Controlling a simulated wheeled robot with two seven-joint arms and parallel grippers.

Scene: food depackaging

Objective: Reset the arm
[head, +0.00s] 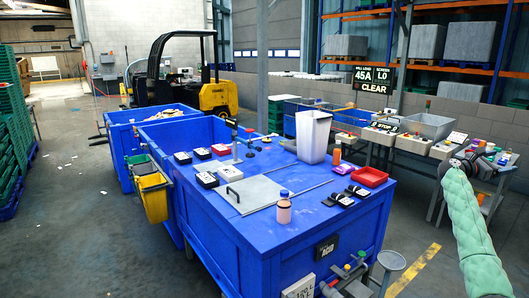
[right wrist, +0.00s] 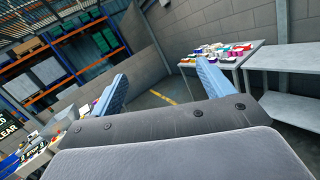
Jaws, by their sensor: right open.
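My right arm (head: 468,215), in a pale green sleeve, rises at the right edge of the head view. Its dark gripper (head: 470,161) is up beside the blue workstation, apart from it, and its fingers are hard to make out there. In the right wrist view the gripper (right wrist: 162,88) shows two light blue fingers spread wide with nothing between them. My left arm and gripper are not in view.
The blue workstation (head: 225,228) carries a white bin (head: 313,136), a bottle (head: 284,208), a red tray (head: 369,177) and dark packs. Side tables with containers stand behind the right gripper. In the wrist view, a table (right wrist: 222,62) holds colourful items. Floor at left is mostly clear.

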